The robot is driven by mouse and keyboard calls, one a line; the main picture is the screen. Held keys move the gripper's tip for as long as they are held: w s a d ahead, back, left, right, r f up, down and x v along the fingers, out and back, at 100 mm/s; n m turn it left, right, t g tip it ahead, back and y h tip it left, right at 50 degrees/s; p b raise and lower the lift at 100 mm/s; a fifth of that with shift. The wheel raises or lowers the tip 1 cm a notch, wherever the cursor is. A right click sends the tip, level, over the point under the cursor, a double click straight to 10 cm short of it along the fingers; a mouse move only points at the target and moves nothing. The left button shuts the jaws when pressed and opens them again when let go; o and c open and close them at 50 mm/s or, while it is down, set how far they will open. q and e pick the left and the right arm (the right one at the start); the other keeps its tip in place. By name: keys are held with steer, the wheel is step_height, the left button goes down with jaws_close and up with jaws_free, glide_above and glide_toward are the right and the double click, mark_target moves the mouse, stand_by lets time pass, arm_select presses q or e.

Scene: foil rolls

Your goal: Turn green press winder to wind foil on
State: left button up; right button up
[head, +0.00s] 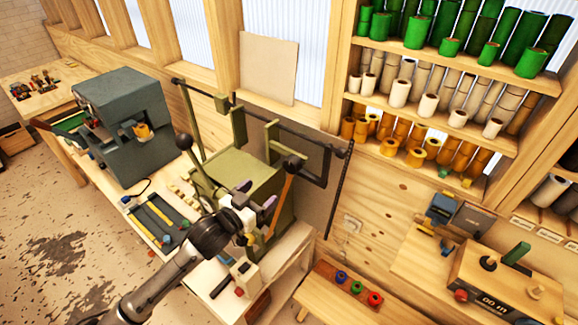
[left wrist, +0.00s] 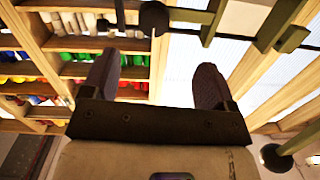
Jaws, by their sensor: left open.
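The green press (head: 236,172) is an olive frame on the bench in the middle of the head view. A dark bar runs across its top, and arms with round black knobs stick out. One black knob (head: 291,163) is just above and right of my left gripper (head: 257,195); another knob (head: 183,141) is to the left. My left gripper is open and empty in front of the press. In the left wrist view its two dark fingers (left wrist: 155,80) stand apart, with a black knob (left wrist: 153,18) beyond them and olive bars (left wrist: 278,25) at upper right. I cannot tell which part is the winder.
A grey machine (head: 120,115) stands left on the bench. Shelves (head: 455,70) with green, pale and orange rolls fill the right wall. A small bench (head: 335,295) with coloured spools is at lower front.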

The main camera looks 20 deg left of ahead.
mark_target(289, 166)
arm_select(q)
steer(key=shift+n+t+h, duration=0.3)
steer(key=shift+h, duration=0.1)
steer(key=p+x, duration=0.1)
steer(key=x, duration=0.3)
steer(key=p+x, duration=0.1)
steer(key=x, duration=0.4)
steer(key=r+x, duration=0.1)
steer(key=x, duration=0.4)
steer(key=shift+s+d+p, duration=0.15)
steer(key=shift+d+p, duration=0.05)
steer(key=shift+p, duration=0.2)
steer(key=c, duration=0.9)
